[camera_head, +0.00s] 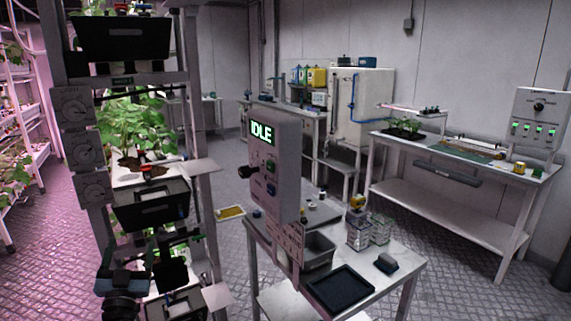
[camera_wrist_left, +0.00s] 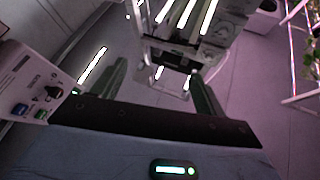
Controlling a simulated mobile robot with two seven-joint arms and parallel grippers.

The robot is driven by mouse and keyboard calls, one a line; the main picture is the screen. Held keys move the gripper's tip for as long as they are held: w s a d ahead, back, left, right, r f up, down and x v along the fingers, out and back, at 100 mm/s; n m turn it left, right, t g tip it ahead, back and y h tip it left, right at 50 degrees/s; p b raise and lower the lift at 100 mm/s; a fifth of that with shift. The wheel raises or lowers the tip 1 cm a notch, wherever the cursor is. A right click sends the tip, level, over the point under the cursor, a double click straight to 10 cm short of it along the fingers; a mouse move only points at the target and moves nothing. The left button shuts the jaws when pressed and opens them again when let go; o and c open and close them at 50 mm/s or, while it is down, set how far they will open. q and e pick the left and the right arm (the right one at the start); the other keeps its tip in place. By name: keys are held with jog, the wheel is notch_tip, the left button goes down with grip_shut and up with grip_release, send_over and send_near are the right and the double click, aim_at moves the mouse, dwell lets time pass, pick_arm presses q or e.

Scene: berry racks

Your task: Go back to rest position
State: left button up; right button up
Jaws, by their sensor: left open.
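My left gripper (camera_head: 168,250) shows low on the left in the head view, in front of the plant rack (camera_head: 196,120). In the left wrist view its two dark fingers stand well apart, with nothing between them (camera_wrist_left: 158,72). The gripper is open and empty. Parts of it blend with the dark trays behind, so I cannot tell its exact distance from the rack. My right gripper is not in view.
A control panel reading IDLE (camera_head: 262,133) stands beside a small table (camera_head: 398,270) with a dark tray (camera_head: 341,288), a grey bin (camera_head: 318,250) and stacked clear boxes (camera_head: 359,238). A long bench (camera_head: 462,151) stands at right. Floor between is clear.

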pick_arm(q)
notch_tip(320, 180, down, 13)
jog(key=w+d+m+g+h, duration=0.2)
jog(key=m+g+h, duration=0.1)
jog(key=g, duration=0.5)
jog(key=s+d+f+g, duration=0.1)
jog(key=s+d+f, duration=0.2)
jog(key=s+f, duration=0.45)
jog(key=s+d+f+g+h, duration=0.1)
jog(key=s+d+f, duration=0.3)
jog(key=s, duration=0.8)
jog(key=s+d+f+n+g+h, duration=0.1)
jog(key=s+d+f, duration=0.4)
jog(key=s, duration=0.8)
jog(key=s+d+f+g+h, duration=0.1)
jog(key=s+d+f+g, duration=0.2)
jog(key=s, duration=1)
jog(key=d+f, duration=0.1)
jog(key=d, duration=0.1)
jog(key=shift+d+f+n+g+h, duration=0.3)
jog(key=shift+d+f, duration=0.05)
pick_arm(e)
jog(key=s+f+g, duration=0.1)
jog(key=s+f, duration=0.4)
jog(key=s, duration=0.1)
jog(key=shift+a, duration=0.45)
